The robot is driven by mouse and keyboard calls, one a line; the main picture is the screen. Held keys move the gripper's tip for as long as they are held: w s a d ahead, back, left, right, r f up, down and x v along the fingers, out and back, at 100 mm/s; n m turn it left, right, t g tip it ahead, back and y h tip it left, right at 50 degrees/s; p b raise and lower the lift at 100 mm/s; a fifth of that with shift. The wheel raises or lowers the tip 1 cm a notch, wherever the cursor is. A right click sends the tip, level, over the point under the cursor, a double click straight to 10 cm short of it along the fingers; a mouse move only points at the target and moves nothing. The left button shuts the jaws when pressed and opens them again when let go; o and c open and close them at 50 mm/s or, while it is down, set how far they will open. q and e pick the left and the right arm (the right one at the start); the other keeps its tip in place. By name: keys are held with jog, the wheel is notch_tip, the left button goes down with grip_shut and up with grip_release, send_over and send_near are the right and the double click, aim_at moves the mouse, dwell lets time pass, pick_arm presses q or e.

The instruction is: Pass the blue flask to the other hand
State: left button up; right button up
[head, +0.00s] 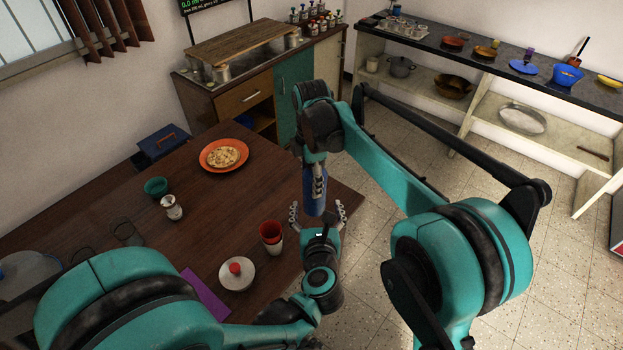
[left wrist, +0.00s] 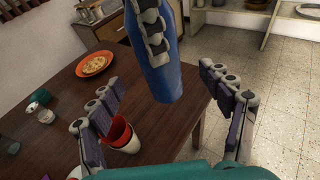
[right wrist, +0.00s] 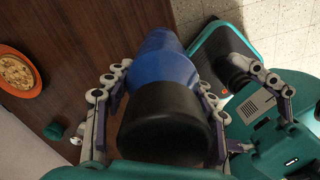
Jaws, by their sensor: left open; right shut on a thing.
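The blue flask (head: 314,196) hangs upright over the table's right edge in the head view. My right gripper (head: 318,178) is shut around its upper part. In the right wrist view the flask (right wrist: 163,66) has a black cap (right wrist: 165,122) between the right gripper's fingers (right wrist: 158,98). My left gripper (head: 318,214) is open just below the flask, fingers pointing up. In the left wrist view the flask's lower end (left wrist: 168,82) is ahead of and between the spread left fingers (left wrist: 165,95), seemingly not touching them.
A cabinet (head: 262,85) and a shelf unit (head: 470,75) stand behind. Tiled floor lies to the right.

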pick_arm(q)
notch_tip(320, 180, up, 15)
jog(key=d+m+t+h, duration=0.2)
jog(key=m+t+h, duration=0.3)
jog(key=m, duration=1)
jog(key=s+a+f+m+g+y, duration=0.2)
jog(key=s+a+f+m+g, duration=0.4)
jog(key=a+m, duration=0.3)
jog(key=s+a+f+m+g+y, duration=0.1)
jog(key=s+a+f+m+g, duration=0.5)
jog(key=m, duration=0.7)
jog(key=s+a+f, duration=0.1)
jog(key=a+f, duration=0.1)
jog(key=a, duration=0.1)
jog(key=shift+a+g+y, duration=0.15)
jog(key=shift+g+y, duration=0.15)
jog(key=shift+y, duration=0.1)
jog(key=shift+s, duration=0.1)
